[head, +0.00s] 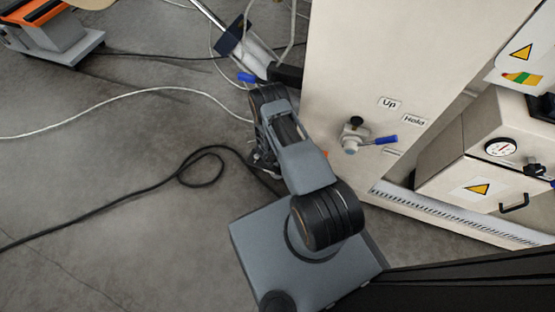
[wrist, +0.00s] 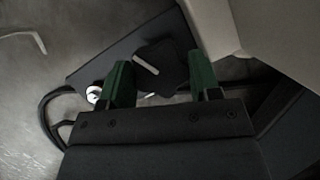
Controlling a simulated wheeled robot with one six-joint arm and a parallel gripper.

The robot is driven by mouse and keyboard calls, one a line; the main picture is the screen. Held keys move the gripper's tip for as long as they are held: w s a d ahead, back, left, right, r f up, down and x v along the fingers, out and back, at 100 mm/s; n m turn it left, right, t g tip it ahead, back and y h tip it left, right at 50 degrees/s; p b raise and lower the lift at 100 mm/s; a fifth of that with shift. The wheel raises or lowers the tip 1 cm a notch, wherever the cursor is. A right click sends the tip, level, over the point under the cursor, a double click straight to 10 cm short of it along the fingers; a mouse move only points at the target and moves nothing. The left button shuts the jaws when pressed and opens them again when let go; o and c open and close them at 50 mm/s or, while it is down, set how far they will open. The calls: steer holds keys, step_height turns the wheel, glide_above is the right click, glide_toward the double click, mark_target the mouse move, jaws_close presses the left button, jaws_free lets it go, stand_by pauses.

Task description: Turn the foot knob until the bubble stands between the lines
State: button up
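In the wrist view, a dark foot knob (wrist: 163,66) with a pale pointer line sits on a dark plate (wrist: 98,68). My gripper (wrist: 160,64) has its two green fingers spread, one to each side of the knob in the picture. Gaps show between the fingers and the knob, and I cannot tell how far the knob is beyond the tips. A small round white piece (wrist: 93,95) shows beside the left finger; I cannot tell whether it is the level. No bubble or lines can be made out. In the head view my arm hides the knob.
A pale machine cabinet (head: 345,75) stands right of my arm, with a blue-handled valve (head: 355,138) and Up and Hold labels. A box with a gauge (head: 500,147) is farther right. A black cable (head: 200,165) and a white cable (head: 150,98) cross the floor.

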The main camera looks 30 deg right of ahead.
steer(key=c, duration=0.3)
steer(key=shift+d+n+t+y, duration=0.1)
steer(key=shift+n+t+y, duration=0.25)
steer(key=shift+n, duration=0.9)
steer(key=shift+n+t+y, duration=0.25)
steer(key=shift+n+t, duration=0.1)
steer(key=shift+n, duration=0.9)
steer(key=shift+c, duration=0.2)
steer(key=o, duration=0.6)
steer(key=shift+o, duration=0.2)
steer(key=p+v, duration=0.5)
steer(key=v, duration=0.9)
steer(key=shift+p, duration=0.3)
steer(key=shift+s+f, duration=0.1)
